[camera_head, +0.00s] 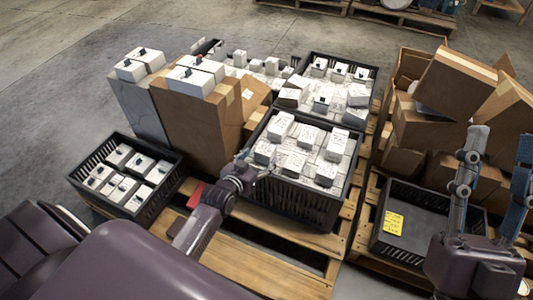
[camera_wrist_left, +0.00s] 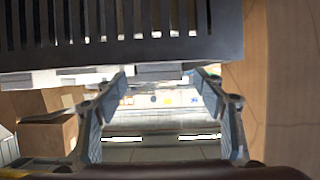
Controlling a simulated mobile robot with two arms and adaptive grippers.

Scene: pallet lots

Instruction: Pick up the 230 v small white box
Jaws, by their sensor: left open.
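Small white boxes with dark print fill the middle black crate (camera_head: 295,205). One white box (camera_head: 281,126) stands at its back left corner, and another (camera_head: 337,144) near its right side. The print is too small to tell which is the 230 v one. My left gripper (camera_head: 250,168) is at the crate's left front side, open and empty. In the left wrist view its fingers (camera_wrist_left: 167,82) are spread apart, below the slatted crate wall (camera_wrist_left: 120,58). My right gripper (camera_head: 503,132) is raised at the right, its fingers apart with nothing between them.
A lower black crate (camera_head: 151,208) with white boxes stands at left. Tall cartons (camera_head: 196,125) carry white boxes behind my left gripper. Another crate of white boxes (camera_head: 362,88) is behind. A black crate (camera_head: 383,243) with a yellow label and stacked brown cartons (camera_head: 455,85) are right.

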